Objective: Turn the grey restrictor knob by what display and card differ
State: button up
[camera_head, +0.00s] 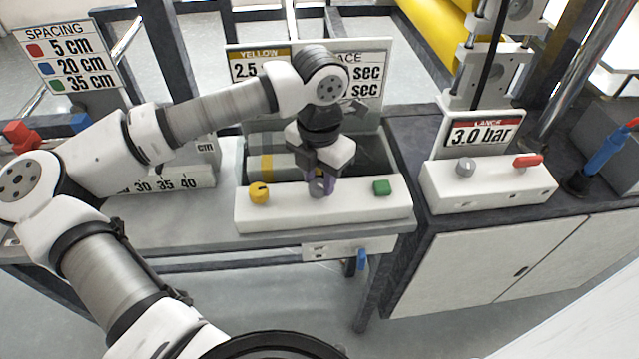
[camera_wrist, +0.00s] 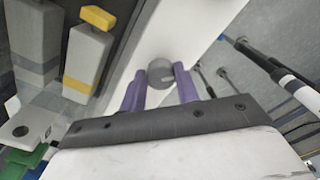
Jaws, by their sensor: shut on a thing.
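A grey knob (camera_head: 316,189) sits on the white control box (camera_head: 285,213), between a yellow knob (camera_head: 259,193) and a green button (camera_head: 382,187). My gripper (camera_head: 321,180) reaches down over the grey knob, with its purple fingers on either side and shut on it. In the wrist view the grey knob (camera_wrist: 161,72) shows a pale notch between the fingertips (camera_wrist: 158,80).
At right, another white box (camera_head: 490,190) carries a second grey knob (camera_head: 466,167) and a red lever (camera_head: 528,160) under a "LANCE 3.0 bar" display (camera_head: 483,133). A spacing sign (camera_head: 68,58) stands at far left. A blue-handled tool (camera_head: 604,150) stands at far right.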

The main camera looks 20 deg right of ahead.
aim_at(318, 182)
jog(key=n+b, duration=0.1)
jog(key=b, duration=0.1)
jog(key=n+b, duration=0.1)
jog(key=n, duration=0.1)
jog(key=n+b, duration=0.1)
jog(key=b, duration=0.1)
jog(key=shift+w+a+f+b, duration=0.1)
jog(key=shift+f+b, duration=0.15)
jog(key=shift+b, duration=0.05)
jog(key=n+b, duration=0.3)
jog(key=n, duration=0.1)
jog(key=shift+r, duration=0.2)
jog(key=shift+r+n+b, duration=0.1)
jog(key=shift+n+b, duration=0.2)
jog(key=shift+b, duration=0.05)
jog(key=o, duration=1)
notch_tip(318, 182, up, 14)
jog(key=shift+f, duration=0.1)
